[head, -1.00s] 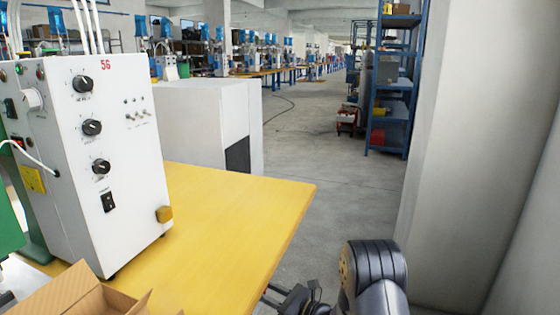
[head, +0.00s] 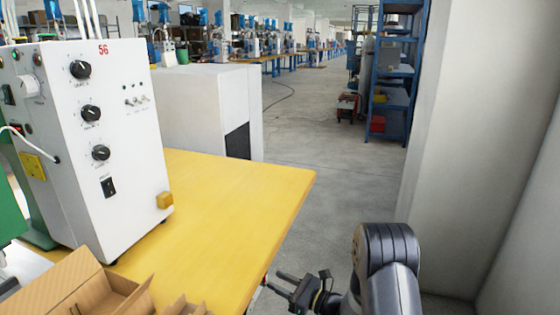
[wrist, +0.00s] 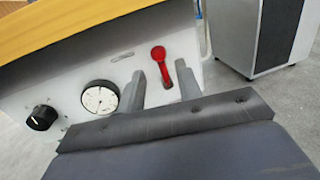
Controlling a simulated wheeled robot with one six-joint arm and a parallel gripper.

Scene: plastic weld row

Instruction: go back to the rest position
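My gripper (head: 276,281) shows at the bottom centre of the head view, just off the right edge of the yellow table. Its two dark fingers are apart and nothing shows between them. In the wrist view the fingers of my gripper (wrist: 150,72) stand apart in front of a pale panel below the yellow tabletop. That panel carries a round gauge (wrist: 100,98), a black knob (wrist: 42,117) and a red lever (wrist: 161,62). I cannot tell how far the fingertips are from the panel.
The yellow table (head: 235,205) holds a white control box (head: 110,205) and open cardboard boxes (head: 75,285). A white cabinet (head: 205,110) stands behind it. A pale wall (head: 465,160) rises close on the right. Grey floor (head: 335,165) is clear toward the blue shelf (head: 392,120).

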